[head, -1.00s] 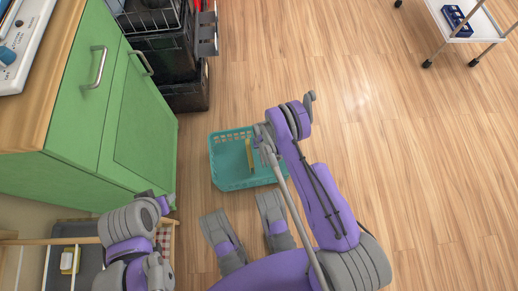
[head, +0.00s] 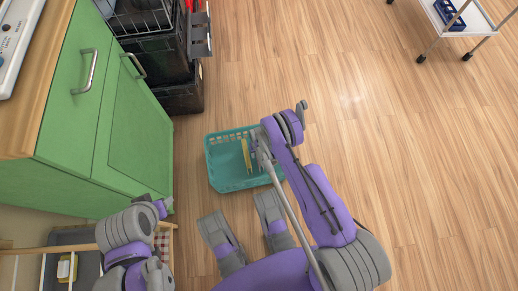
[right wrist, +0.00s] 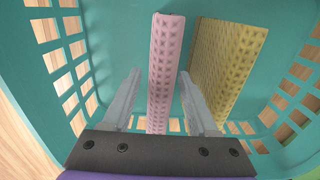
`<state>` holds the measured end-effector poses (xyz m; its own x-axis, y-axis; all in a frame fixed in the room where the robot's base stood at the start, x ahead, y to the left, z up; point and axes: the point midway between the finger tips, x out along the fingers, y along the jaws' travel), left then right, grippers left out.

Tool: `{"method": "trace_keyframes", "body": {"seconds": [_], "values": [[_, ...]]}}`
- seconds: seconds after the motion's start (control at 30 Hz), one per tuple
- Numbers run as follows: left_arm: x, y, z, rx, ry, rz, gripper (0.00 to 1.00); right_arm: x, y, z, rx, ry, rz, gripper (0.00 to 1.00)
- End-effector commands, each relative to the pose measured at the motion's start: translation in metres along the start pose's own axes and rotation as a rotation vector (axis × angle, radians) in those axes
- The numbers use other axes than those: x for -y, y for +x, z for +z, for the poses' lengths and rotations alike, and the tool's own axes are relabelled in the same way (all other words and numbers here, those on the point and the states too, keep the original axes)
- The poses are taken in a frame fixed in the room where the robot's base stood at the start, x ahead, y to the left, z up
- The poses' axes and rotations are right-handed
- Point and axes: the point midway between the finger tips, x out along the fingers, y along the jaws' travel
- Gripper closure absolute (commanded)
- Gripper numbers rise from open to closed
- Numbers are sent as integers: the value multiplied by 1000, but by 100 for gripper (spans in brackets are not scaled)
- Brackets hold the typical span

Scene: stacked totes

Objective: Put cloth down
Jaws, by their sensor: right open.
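A teal basket (head: 228,181) stands on the floor in the head view; its wall also shows in the right wrist view (right wrist: 110,50). In it are a folded pink waffle-textured cloth (right wrist: 166,70) and a yellow one (right wrist: 228,60), which also shows in the head view (head: 246,155). My right gripper (right wrist: 160,85) is inside or just over the basket, open, with a finger on each side of the pink cloth. I cannot tell whether the fingers touch it.
Green cabinets (head: 140,130) and an open dark dishwasher (head: 165,60) are on the left. A wooden rack with a checked cloth (head: 163,245) is at the lower left. A white cart (head: 470,22) stands at the top right. The floor (head: 400,130) to the right is clear.

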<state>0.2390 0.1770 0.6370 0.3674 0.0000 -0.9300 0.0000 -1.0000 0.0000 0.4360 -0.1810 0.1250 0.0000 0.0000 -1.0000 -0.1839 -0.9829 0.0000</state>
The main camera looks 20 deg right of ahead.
Motion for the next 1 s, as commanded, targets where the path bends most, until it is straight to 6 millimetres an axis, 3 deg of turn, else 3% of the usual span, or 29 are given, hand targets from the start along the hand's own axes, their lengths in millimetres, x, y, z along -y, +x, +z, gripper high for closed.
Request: {"method": "trace_keyframes", "body": {"seconds": [0.27, 0.6, 0.93, 1.0], "values": [[0, -3, 0, 1, 0, 0, 50, 0, -16, 0, 0, 0, 0, 41], [0, -17, -3, 1, 0, 0, 50, 0, -88, 0, 0, 0, 0, 41], [0, -23, -4, 0, 0, 0, 50, 0, -126, -2, -3, -1, 0, 41], [0, -23, -4, 0, 0, 0, 50, 1, -142, -6, -11, -5, -2, 41]]}}
